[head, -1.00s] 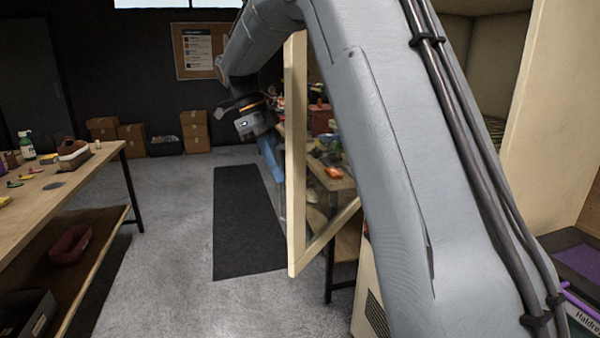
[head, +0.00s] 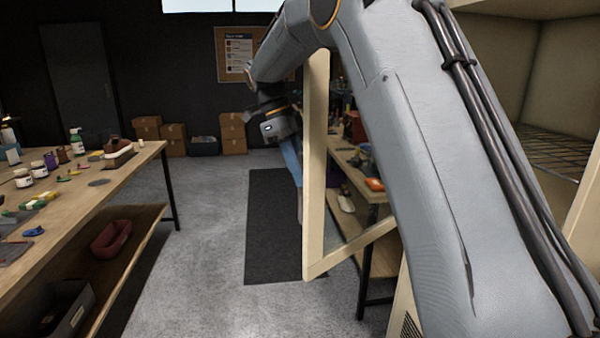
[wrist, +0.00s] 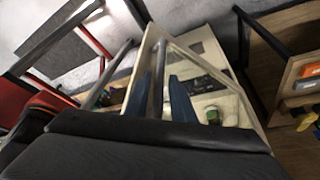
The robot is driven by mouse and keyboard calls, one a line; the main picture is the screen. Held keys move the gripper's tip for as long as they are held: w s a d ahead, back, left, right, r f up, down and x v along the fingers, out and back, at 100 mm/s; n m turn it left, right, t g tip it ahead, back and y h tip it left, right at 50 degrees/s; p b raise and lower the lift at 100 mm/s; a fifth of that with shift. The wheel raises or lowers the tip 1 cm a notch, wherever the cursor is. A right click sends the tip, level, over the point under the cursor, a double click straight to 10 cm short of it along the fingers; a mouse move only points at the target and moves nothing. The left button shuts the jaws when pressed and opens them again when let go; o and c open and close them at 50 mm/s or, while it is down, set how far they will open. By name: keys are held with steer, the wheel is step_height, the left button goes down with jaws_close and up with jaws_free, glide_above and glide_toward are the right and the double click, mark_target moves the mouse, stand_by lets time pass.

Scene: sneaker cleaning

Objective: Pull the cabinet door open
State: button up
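The cabinet door (head: 315,190) is a cream frame around a clear pane. It stands swung out from the cabinet (head: 490,60), whose inside shows at the right. My gripper (head: 292,165) is at the door's left edge, with its blue fingers pointing down. In the wrist view my gripper (wrist: 158,85) has one blue finger on each side of a grey bar handle (wrist: 158,68), close against it. The door frame (wrist: 150,40) also shows there. My arm hides the middle of the cabinet and part of the door.
A wooden workbench (head: 130,165) with bottles, a shoe and a lower shelf stands at the left. A dark mat (head: 265,230) lies on open grey floor in the middle. Another bench (head: 375,190) is behind the door. Cardboard boxes (head: 233,133) stand at the back wall.

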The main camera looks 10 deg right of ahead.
steer(key=shift+o, duration=0.4)
steer(key=b+v, duration=0.2)
steer(key=v, duration=0.5)
steer(key=shift+r, duration=0.35)
steer(key=shift+w+a, duration=0.1)
steer(key=shift+a, duration=0.05)
